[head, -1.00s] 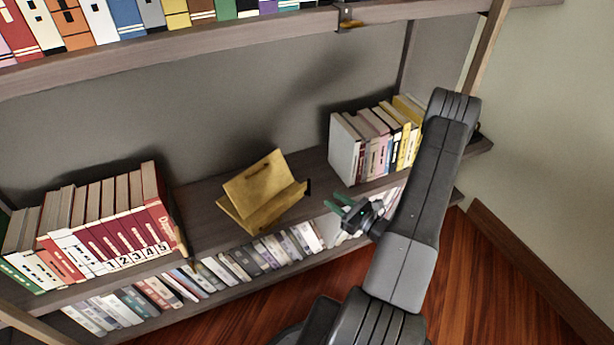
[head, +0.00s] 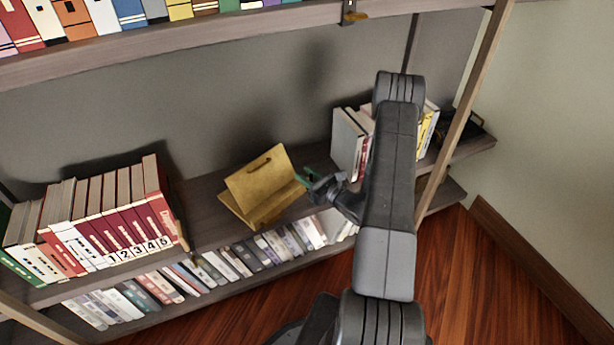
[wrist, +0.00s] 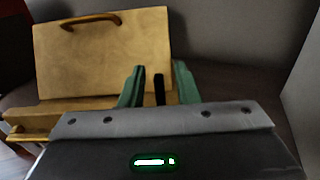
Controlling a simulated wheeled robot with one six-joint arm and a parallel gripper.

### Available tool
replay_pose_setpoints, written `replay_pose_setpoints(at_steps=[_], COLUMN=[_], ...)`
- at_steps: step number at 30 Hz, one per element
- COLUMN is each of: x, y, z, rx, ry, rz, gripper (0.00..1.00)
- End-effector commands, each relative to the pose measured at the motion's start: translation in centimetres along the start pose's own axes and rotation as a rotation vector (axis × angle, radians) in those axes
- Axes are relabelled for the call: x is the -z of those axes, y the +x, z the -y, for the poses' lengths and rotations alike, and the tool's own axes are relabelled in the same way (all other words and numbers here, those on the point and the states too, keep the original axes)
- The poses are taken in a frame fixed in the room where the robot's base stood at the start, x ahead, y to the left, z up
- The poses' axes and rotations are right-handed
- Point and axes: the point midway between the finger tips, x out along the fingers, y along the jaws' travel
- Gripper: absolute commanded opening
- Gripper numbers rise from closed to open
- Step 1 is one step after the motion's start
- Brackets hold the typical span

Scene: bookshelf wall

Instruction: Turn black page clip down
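A wooden book stand (head: 262,187) stands on the middle shelf, its back panel leaning up, with a slot handle near the top. The black page clip (wrist: 159,90) shows in the wrist view as an upright dark bar at the stand's right end. My gripper (wrist: 159,72) has green fingers, one on each side of the clip, with small gaps between. It is open. In the head view my gripper (head: 304,177) is at the stand's right edge, and I cannot make out the clip there.
Red numbered books (head: 120,215) stand to the left on the same shelf. More books (head: 348,145) stand to the right, partly behind my arm. A lower row of books (head: 225,268) runs below, and an upper shelf (head: 200,38) is above. A wooden post (head: 462,115) rises at the right.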

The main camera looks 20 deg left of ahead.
Motion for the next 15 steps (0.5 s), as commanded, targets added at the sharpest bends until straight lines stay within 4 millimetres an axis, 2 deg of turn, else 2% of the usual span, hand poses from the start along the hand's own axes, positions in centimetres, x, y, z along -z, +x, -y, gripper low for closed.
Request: replay_pose_setpoints(at_steps=[4,8,15], x=[-0.01,-0.01,0.0], y=[-0.01,-0.02,-0.03], z=[0.01,0.01,0.0], rx=[0.0,0.0,0.0], ry=[0.0,0.0,-0.001], rz=[0.0,0.0,0.0], gripper=[0.27,0.02,0.0])
